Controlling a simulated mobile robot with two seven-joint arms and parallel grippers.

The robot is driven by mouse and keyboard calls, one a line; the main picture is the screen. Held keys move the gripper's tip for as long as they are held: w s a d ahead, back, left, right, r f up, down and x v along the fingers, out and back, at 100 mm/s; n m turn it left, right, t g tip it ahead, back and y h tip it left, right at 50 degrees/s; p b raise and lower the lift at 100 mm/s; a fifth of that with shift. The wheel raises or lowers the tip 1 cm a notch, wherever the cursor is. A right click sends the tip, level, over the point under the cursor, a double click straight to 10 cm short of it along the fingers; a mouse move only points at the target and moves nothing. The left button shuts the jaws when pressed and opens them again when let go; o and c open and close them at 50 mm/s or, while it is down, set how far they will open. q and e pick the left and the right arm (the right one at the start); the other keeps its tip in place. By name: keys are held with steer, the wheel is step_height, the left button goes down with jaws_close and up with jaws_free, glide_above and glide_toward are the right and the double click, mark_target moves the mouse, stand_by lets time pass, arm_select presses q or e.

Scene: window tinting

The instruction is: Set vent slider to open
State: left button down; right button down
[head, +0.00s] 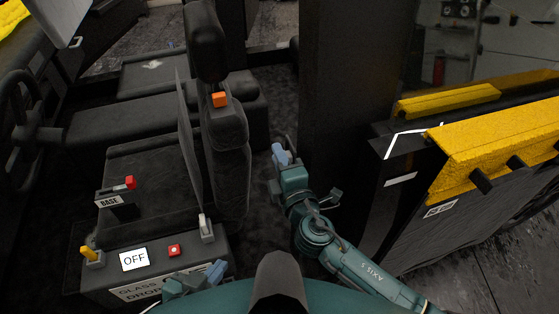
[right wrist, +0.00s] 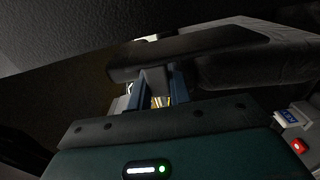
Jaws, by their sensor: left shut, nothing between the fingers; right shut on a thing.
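My right gripper (head: 280,154) is low beside the right side of the dark seat (head: 232,170). In the right wrist view its blue fingers (right wrist: 158,88) are shut on a small grey block (right wrist: 155,80), just under a dark bar (right wrist: 190,52). This block may be the vent slider; no label shows, and the head view does not show it clearly. My left gripper (head: 216,271) is shut and empty at the front edge of the control box, low in the head view.
The control box has a yellow lever (head: 88,253), an OFF display (head: 134,259), a red button (head: 174,250) and a pale lever (head: 206,227). A yellow-topped door (head: 500,145) stands right.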

steer(key=shift+w+r, duration=0.1)
steer(key=shift+r, duration=0.3)
steer(key=c, duration=1.3)
jaws_free()
arm_select(q)
steer(key=shift+a, duration=0.15)
arm_select(e)
steer(key=shift+f, duration=0.1)
arm_select(q)
steer(key=shift+r, duration=0.1)
arm_select(e)
steer(key=shift+s+d+f, duration=0.1)
steer(key=shift+s+d, duration=0.05)
steer(key=shift+s, duration=0.3)
arm_select(q)
steer(key=shift+w+f+b, duration=0.15)
steer(key=shift+f+b, duration=0.45)
steer(key=shift+b, duration=0.45)
arm_select(e)
steer(key=shift+v, duration=6.2)
arm_select(q)
steer(key=shift+d, duration=0.2)
arm_select(e)
steer(key=shift+d, duration=0.1)
